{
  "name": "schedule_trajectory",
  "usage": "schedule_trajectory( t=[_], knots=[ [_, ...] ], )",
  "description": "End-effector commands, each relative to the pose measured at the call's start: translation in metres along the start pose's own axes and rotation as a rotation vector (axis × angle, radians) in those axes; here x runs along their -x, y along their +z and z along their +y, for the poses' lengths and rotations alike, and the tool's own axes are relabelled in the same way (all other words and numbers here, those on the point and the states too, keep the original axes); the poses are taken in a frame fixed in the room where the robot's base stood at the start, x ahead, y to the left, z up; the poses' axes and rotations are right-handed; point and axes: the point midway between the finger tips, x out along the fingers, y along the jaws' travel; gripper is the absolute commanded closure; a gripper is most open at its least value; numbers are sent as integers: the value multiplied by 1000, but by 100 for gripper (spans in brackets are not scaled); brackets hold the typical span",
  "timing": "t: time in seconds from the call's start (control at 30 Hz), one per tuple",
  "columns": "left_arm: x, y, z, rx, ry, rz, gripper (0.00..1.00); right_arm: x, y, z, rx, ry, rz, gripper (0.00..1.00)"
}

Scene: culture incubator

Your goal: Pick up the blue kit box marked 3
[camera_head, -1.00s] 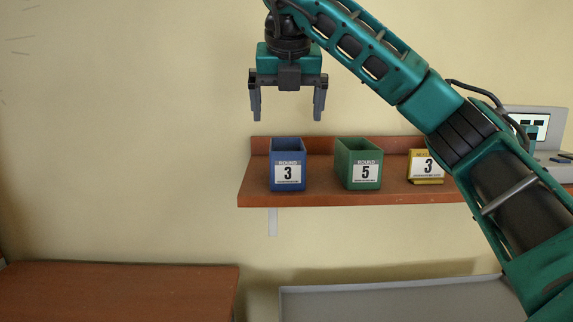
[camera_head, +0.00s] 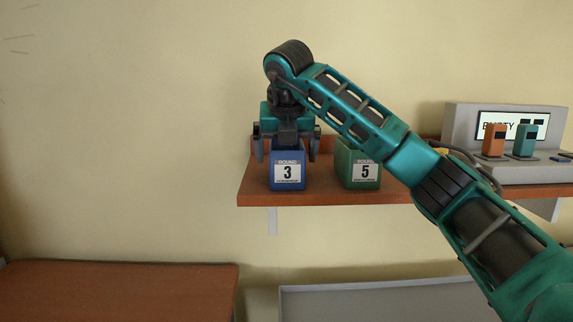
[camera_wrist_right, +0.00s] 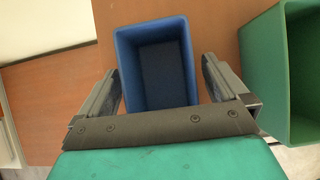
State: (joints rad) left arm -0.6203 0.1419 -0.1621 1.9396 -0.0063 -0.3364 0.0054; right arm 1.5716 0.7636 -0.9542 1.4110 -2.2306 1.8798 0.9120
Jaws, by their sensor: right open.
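The blue kit box (camera_head: 288,177), marked 3 on a white label, stands upright on the wall shelf. My right gripper (camera_head: 286,150) is open and straddles the top of this box, one finger on each side. In the right wrist view, the open-topped blue box (camera_wrist_right: 157,65) looks empty and lies between the spread fingers (camera_wrist_right: 160,90). Gaps show between the fingers and the box walls. My left gripper is not in view.
A green box (camera_head: 360,172) marked 5 stands just right of the blue one; it also shows in the right wrist view (camera_wrist_right: 290,75). A grey device (camera_head: 520,165) with a screen is at the right of the shelf (camera_head: 325,195). A brown table (camera_head: 120,290) is lower left.

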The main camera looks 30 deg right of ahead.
Motion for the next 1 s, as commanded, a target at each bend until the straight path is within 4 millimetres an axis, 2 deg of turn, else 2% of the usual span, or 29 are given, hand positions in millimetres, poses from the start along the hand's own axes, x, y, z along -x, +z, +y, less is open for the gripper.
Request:
schedule_trajectory(
  t=[0.2, 0.8, 1.0],
  knots=[
    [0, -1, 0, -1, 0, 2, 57, -1, 0, 0, 0, 0, 0, 1],
    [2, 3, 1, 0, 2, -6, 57, 0, 0, 0, 0, 0, 1, 58],
    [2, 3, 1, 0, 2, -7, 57, 0, 0, 0, -1, 0, 0, 59]
  ],
)
